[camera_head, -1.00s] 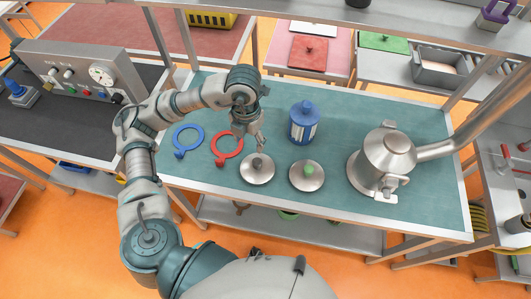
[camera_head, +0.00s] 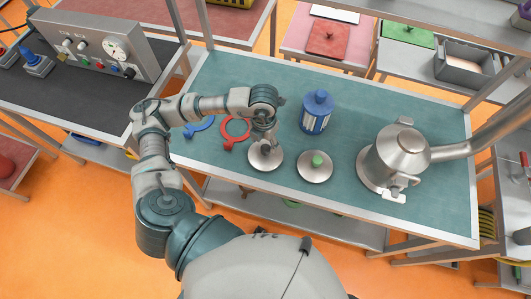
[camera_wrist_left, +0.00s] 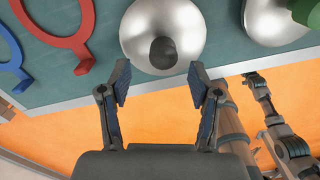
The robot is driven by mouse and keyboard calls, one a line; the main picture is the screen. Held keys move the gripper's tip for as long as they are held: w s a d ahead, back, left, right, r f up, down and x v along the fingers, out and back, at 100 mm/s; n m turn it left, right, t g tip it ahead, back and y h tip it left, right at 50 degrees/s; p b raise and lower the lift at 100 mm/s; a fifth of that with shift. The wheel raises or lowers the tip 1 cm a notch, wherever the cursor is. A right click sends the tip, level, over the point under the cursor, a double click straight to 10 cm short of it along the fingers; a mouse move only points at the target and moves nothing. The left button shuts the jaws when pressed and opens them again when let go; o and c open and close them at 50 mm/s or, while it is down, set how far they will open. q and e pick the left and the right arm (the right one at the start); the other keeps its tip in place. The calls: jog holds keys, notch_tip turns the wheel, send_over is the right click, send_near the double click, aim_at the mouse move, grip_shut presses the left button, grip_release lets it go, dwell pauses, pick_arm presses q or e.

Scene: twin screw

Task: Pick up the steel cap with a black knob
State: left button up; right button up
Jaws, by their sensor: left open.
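The steel cap with a black knob (camera_head: 265,162) lies on the teal workbench, its knob largely hidden behind my gripper in the head view. In the left wrist view the domed cap (camera_wrist_left: 135,35) and its black knob (camera_wrist_left: 163,52) show clearly at the top. My left gripper (camera_head: 267,143) is over this cap. In the left wrist view its two fingers (camera_wrist_left: 159,76) are spread and empty, with the knob just beyond and between the tips. A second steel cap with a green knob (camera_head: 315,168) lies to the right. My right gripper does not show.
A blue canister (camera_head: 318,111) stands behind the caps. A large steel vessel (camera_head: 385,165) with a thick pipe is at right. A red ring (camera_head: 249,128) and a blue ring (camera_head: 200,128) lie left, partly behind my arm. The bench's front edge is close to the caps.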

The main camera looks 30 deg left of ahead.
aim_at(265, 147)
pick_arm(q)
notch_tip(265, 147, down, 5)
jog(key=shift+d+r, duration=0.15)
grip_shut()
jog(key=shift+r, duration=0.1)
